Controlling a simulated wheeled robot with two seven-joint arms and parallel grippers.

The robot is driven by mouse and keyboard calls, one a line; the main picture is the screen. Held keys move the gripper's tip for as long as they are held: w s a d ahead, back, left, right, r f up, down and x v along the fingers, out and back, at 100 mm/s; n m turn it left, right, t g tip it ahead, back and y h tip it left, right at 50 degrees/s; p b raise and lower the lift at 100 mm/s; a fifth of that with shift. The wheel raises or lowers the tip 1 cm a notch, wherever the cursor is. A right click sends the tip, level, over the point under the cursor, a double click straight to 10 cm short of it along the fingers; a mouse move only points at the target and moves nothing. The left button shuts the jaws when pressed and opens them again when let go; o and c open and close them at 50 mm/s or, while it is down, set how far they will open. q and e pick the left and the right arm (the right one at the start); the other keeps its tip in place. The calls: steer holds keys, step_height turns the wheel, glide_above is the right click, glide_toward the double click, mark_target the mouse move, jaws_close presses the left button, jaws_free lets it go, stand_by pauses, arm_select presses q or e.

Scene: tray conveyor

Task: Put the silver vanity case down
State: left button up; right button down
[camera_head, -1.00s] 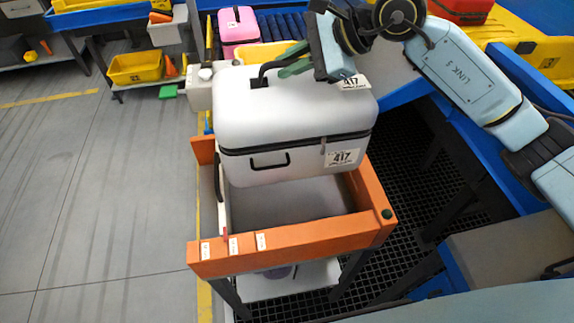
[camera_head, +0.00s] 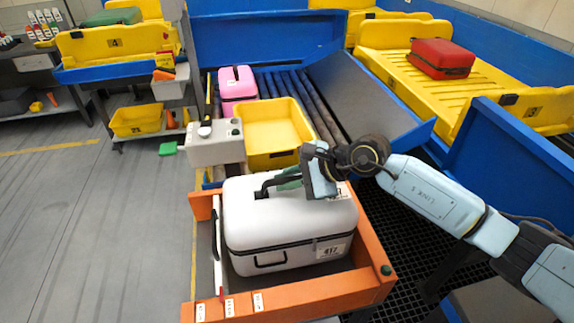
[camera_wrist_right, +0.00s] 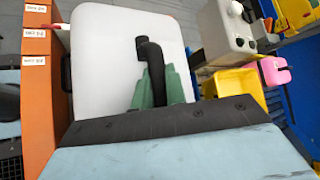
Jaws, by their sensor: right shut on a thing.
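The silver vanity case (camera_head: 290,228) is a pale box with a dark seam, a black front handle and a 417 label. It sits low inside the orange-rimmed stand (camera_head: 330,297), upright, with its top above the rim. Whether its bottom touches the stand's floor is hidden. My right gripper (camera_head: 284,182) is shut on the case's black top handle, its green fingers on either side of it. The right wrist view shows the handle (camera_wrist_right: 150,62) between the green fingers, above the pale lid (camera_wrist_right: 105,60). My left gripper is not in view.
A yellow tray (camera_head: 245,157) lies on the roller conveyor behind the stand, with a pink case (camera_head: 237,85) beyond it. A grey control box (camera_head: 217,145) stands close behind the case. A red case (camera_head: 441,58) lies on a yellow slatted chute at right.

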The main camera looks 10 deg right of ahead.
mark_target(287, 193)
steer(key=shift+f, duration=1.75)
steer(key=c, duration=1.8)
jaws_free()
steer(key=shift+f, duration=0.3)
steer(key=o, duration=0.4)
steer(key=shift+s, duration=0.1)
steer(key=shift+c, duration=0.2)
